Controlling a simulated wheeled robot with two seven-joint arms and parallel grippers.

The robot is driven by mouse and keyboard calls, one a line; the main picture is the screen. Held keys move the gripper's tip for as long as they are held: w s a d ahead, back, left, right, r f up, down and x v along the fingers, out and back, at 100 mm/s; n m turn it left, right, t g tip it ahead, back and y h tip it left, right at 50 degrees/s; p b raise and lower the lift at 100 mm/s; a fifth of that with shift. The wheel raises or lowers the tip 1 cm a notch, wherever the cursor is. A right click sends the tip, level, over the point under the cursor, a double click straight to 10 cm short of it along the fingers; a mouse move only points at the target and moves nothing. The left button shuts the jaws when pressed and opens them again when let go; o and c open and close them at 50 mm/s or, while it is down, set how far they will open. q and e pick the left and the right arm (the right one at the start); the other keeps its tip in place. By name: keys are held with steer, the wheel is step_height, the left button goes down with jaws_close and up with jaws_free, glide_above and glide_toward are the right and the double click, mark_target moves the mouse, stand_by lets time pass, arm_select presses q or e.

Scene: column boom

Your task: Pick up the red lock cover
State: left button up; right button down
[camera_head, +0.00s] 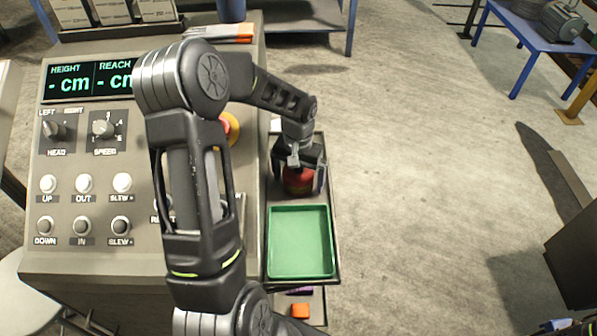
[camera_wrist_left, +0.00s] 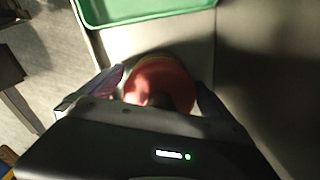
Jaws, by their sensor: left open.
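The red lock cover (camera_head: 298,181) sits on a narrow side shelf to the right of the control console in the head view. My left gripper (camera_head: 300,178) is above it, pointing down, with its fingers open on either side of the cover. In the left wrist view the red cover (camera_wrist_left: 163,86) shows as a round shape between the two fingers (camera_wrist_left: 160,95). The gripper body hides part of it, and I cannot tell whether the fingers touch it. My right gripper is not clearly in view.
A green tray (camera_head: 300,242) lies on the same shelf (camera_head: 331,190), just nearer than the cover. The console (camera_head: 100,235) with knobs and buttons stands to the left, partly behind my left arm. A blue table (camera_head: 531,28) stands far right. The floor between is clear.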

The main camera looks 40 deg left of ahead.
arm_select(q)
steer(key=shift+c, duration=0.6)
steer(key=c, duration=1.4)
step_height(320, 180, up, 10)
steer(key=shift+r+b, duration=0.1)
steer(key=shift+b, duration=0.65)
